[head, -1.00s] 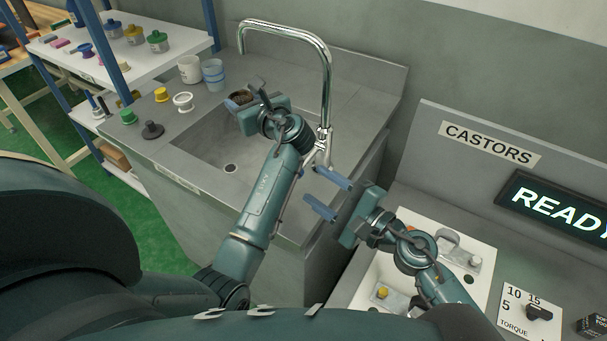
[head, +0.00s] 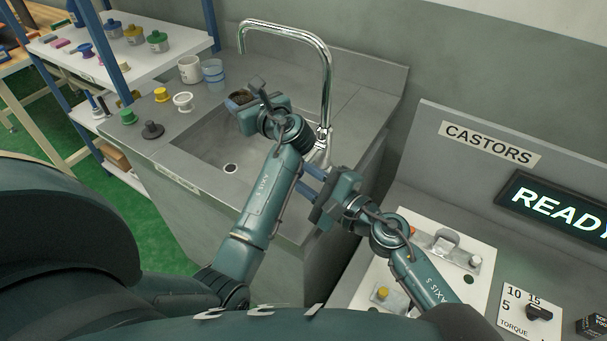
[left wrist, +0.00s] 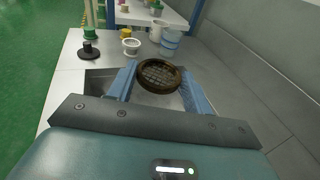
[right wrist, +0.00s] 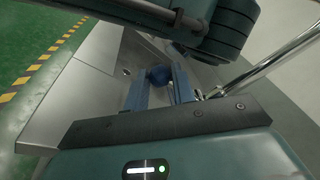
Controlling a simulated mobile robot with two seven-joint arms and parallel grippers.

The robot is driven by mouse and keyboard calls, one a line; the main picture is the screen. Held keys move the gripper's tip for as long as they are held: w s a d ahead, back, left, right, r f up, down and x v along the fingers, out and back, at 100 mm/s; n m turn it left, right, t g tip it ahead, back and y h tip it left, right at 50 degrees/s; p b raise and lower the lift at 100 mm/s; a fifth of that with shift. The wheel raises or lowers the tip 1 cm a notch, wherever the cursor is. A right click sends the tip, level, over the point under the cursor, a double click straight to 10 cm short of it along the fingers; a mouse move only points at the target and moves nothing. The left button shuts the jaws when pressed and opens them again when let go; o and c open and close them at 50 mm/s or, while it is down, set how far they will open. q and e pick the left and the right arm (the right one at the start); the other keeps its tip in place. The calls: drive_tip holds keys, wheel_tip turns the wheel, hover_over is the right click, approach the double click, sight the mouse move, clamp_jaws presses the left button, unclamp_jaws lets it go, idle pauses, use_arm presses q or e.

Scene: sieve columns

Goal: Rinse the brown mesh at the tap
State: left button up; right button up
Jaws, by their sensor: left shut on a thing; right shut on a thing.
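The brown mesh (left wrist: 158,76) is a round sieve with a dark brown rim. My left gripper (left wrist: 161,88) is shut on it and holds it over the sink. In the head view the mesh (head: 240,97) is mostly hidden behind my left gripper. The chrome tap (head: 328,85) arches over the basin, its spout end above and behind the mesh. No water stream shows. My right gripper (head: 309,181) is at the sink's right side, beside the tap's base. In the right wrist view its fingers are shut on a round blue knob (right wrist: 158,75).
A castor station (head: 470,235) is at the right. My left arm crosses the sink's front.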

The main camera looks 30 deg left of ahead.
clamp_jaws()
drive_tip(key=shift+r, duration=0.55)
drive_tip(key=o, duration=0.6)
unclamp_jaws()
drive_tip(key=shift+w, duration=0.1)
